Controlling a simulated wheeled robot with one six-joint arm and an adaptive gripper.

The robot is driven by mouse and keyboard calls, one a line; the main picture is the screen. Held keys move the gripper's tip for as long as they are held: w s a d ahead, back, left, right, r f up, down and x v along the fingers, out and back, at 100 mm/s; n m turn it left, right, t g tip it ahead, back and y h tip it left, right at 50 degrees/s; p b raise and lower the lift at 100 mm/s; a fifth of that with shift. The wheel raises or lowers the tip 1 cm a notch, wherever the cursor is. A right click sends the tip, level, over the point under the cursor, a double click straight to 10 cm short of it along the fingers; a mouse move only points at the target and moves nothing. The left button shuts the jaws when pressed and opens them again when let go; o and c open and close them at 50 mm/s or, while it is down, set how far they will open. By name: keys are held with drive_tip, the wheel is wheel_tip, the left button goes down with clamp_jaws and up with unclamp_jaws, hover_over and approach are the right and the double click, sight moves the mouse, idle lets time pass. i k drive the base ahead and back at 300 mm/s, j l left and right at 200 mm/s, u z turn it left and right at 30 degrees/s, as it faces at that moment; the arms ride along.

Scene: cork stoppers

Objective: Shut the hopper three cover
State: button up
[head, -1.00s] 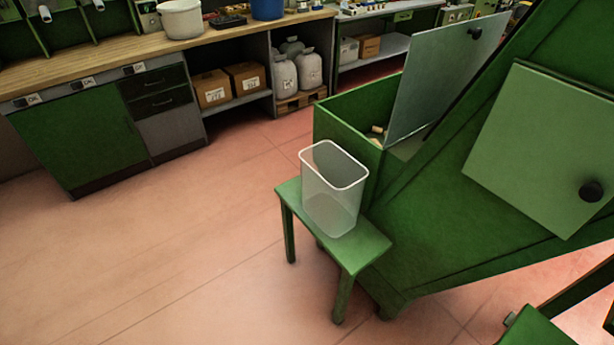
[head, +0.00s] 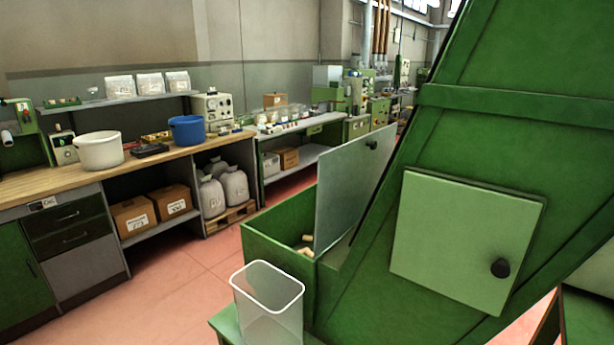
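A large green sloped hopper machine (head: 425,153) fills the right side of the head view. A light green square cover (head: 465,235) with a black knob lies against its side. A second, greyish, see-through-looking cover (head: 345,190) with a dark knob stands raised over a green bin (head: 275,238) at the hopper's foot. Several corks (head: 305,247) show inside that bin. I see no number on either cover, so I cannot tell which is hopper three's. My gripper is not in view.
A clear plastic container (head: 268,310) stands on a small green table (head: 226,325) in front of the bin. A long workbench (head: 60,183) with a white bucket (head: 99,150) and a blue bucket (head: 187,131) runs along the left. Pink floor (head: 185,275) is open between.

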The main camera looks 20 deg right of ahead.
sight(349, 174)
drive_tip(key=i+j+z, duration=0.1)
drive_tip(key=z, duration=0.25)
drive_tip(key=j+z, duration=0.1)
drive_tip(key=z, duration=0.25)
drive_tip(key=i+j+z, duration=0.15)
drive_tip(key=j, duration=0.3)
drive_tip(key=i+j+z, duration=0.15)
drive_tip(key=j, duration=0.3)
drive_tip(key=j+z, duration=0.2)
drive_tip(key=j, duration=0.25)
drive_tip(key=i+j+z, duration=0.15)
drive_tip(key=j, duration=0.3)
